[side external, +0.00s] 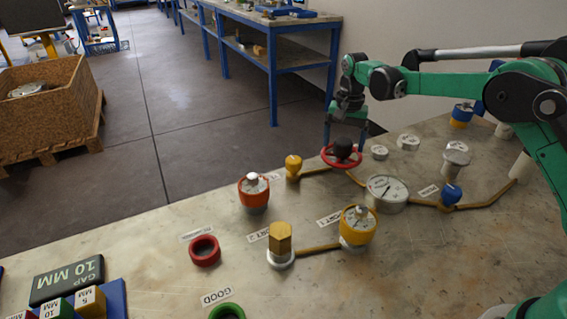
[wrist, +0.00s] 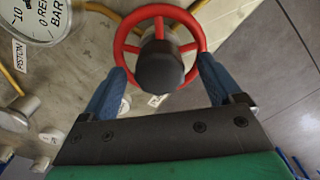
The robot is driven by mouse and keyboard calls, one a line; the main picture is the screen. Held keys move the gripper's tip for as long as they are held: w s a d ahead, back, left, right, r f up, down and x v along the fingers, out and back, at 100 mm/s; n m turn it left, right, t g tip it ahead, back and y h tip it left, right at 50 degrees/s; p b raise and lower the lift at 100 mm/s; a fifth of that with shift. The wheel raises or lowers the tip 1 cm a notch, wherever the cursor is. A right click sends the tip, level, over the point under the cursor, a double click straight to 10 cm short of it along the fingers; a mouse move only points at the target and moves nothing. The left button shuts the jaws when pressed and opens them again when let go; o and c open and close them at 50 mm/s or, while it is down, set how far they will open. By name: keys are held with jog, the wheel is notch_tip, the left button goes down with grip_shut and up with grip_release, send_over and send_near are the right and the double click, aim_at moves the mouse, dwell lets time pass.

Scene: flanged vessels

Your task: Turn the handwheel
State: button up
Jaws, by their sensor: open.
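The red handwheel (side external: 327,158) with a dark hub stands on the bench beside the brown pipe run. It also shows at the top of the wrist view (wrist: 128,18), with its dark hub (wrist: 160,66) toward my palm. My gripper (side external: 343,142) is above the handwheel, pointing down. In the wrist view my gripper (wrist: 163,66) is open, with one blue finger on each side of the wheel. The fingertips lie close to the rim's outer edge. I cannot tell whether they touch it. Nothing is held between them.
A round white gauge (side external: 387,190) stands close to the right of the wheel, and a yellow fitting (side external: 293,166) close to its left. The bench's far edge runs behind the wheel.

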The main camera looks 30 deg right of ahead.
aim_at(344, 141)
jog(key=shift+r, duration=2.55)
jog(key=shift+r, duration=0.1)
jog(key=s+a+r+n+t, duration=0.2)
jog(key=s+r, duration=0.2)
jog(key=r, duration=0.1)
jog(key=s+a+f+n+t, duration=0.1)
jog(key=s+a+n+t, duration=0.2)
jog(key=s, duration=1.2)
jog(key=n+t, duration=0.2)
jog(key=n, duration=0.2)
jog(key=shift+s+f, duration=0.4)
dwell(0.9)
